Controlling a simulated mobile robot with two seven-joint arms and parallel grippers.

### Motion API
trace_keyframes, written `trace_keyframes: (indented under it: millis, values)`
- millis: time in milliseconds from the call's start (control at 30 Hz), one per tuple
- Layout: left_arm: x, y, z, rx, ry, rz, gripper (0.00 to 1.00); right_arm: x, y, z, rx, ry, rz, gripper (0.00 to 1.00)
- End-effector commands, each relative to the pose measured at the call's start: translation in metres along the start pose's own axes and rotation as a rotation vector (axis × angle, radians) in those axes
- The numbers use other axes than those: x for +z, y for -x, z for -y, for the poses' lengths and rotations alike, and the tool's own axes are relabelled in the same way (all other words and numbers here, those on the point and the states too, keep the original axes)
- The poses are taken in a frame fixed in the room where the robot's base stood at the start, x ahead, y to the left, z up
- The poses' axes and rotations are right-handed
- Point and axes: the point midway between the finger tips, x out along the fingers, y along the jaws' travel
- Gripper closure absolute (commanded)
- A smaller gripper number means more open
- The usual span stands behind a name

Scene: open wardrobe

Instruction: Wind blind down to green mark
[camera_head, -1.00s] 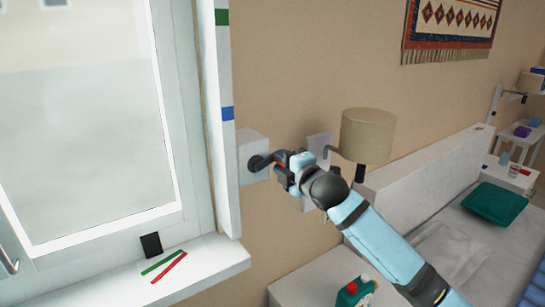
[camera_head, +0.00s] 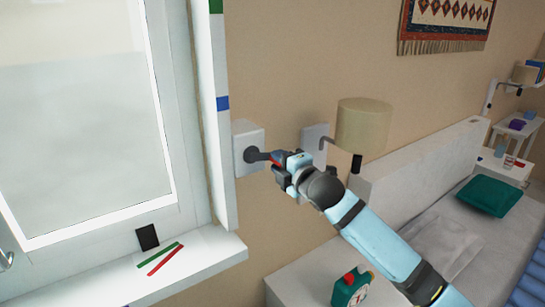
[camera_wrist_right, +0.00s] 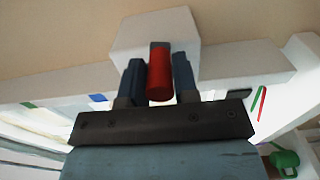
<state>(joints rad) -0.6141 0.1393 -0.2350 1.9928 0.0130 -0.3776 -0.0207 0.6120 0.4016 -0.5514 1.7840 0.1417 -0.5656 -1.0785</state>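A white winder box (camera_head: 248,147) sits on the wall right of the window, with a dark crank (camera_head: 262,156) on its face. The crank's red handle (camera_wrist_right: 160,88) lies between the two fingers of my right gripper (camera_head: 283,166), which is shut on it. In the wrist view the fingers (camera_wrist_right: 158,80) flank the handle closely. The green mark (camera_head: 216,6) is at the top of the white upright beside the window, cut by the picture edge. A blue mark (camera_head: 222,103) is lower on it. I cannot make out the blind's lower edge. My left gripper is out of view.
The window sill (camera_head: 200,262) carries a black piece (camera_head: 148,237), a green strip (camera_head: 160,256) and a red strip (camera_head: 166,260). A wall lamp (camera_head: 362,127) is right of the winder. A green clock-like object (camera_head: 350,288) stands below my right arm. A bed is at right.

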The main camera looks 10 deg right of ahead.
Motion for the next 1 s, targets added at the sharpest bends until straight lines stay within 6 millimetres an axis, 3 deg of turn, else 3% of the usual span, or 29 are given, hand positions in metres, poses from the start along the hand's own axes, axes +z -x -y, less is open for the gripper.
trace_keyframes:
  millis: [100, 467, 767, 1000]
  values:
    - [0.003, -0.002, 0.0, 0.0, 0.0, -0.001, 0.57, -0.004, 0.0, 0.011, -0.002, -0.001, -0.002, 0.77]
    - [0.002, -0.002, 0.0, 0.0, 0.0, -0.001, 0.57, -0.004, 0.0, 0.011, -0.001, -0.001, -0.002, 0.77]
    - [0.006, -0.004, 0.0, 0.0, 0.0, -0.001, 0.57, -0.015, 0.0, 0.027, -0.003, -0.001, -0.002, 0.77]
    - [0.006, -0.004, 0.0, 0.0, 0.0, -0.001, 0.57, -0.016, 0.0, 0.027, -0.002, -0.001, -0.001, 0.77]
